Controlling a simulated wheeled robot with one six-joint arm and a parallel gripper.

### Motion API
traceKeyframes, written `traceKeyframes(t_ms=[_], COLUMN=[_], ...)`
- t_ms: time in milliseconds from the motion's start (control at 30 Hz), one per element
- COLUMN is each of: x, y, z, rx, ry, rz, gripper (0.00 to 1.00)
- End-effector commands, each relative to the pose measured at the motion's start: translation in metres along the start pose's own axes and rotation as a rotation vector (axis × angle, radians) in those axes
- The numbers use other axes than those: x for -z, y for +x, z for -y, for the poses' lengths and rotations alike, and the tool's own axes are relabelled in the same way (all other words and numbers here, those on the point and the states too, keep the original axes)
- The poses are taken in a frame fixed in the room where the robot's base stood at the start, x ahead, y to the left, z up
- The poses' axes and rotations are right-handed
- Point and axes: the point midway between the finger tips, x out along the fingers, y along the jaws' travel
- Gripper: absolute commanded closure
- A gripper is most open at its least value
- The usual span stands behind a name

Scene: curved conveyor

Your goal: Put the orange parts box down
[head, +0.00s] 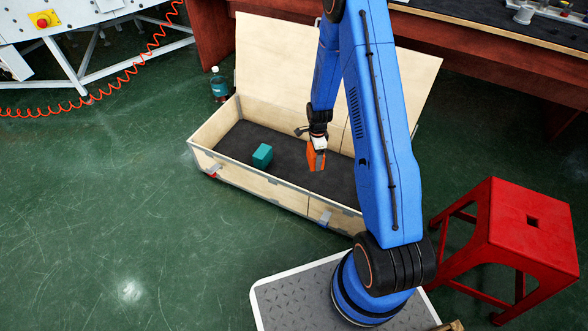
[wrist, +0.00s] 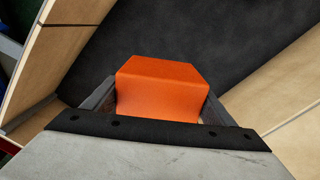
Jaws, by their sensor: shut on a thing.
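The orange parts box (wrist: 158,90) is held between the two fingers of my gripper (wrist: 155,105) in the wrist view. In the head view the orange box (head: 316,160) hangs at the end of my blue arm, over the open wooden case (head: 256,190). My gripper (head: 318,146) points down and is shut on the box. The case has a dark floor that shows beyond the box in the wrist view (wrist: 210,35). I cannot tell how high the box is above that floor.
A teal box (head: 262,155) lies in the left part of the case. The case's raised lid (head: 275,60) stands behind. A bottle (head: 218,85) is at its back left, and a red stool (head: 525,225) is at the right. Dark floor between the teal and orange boxes is bare.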

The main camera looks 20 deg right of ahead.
Motion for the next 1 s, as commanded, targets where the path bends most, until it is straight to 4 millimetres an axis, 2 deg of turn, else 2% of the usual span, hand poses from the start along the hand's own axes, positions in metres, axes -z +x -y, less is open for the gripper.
traceKeyframes(t_ms=[200,400,567,833,1000], x=[0.016,0.024,0.026,0.026,0.026], y=[0.025,0.039,0.046,0.084,0.099], z=[-0.019,-0.029,-0.032,-0.033,-0.032], rx=[-0.002,-0.001,0.000,-0.002,-0.001], ry=[0.364,0.581,0.645,0.650,0.649], rz=[0.000,0.000,0.000,-0.001,0.000], gripper=[0.53,0.53,0.53,0.53,0.53])
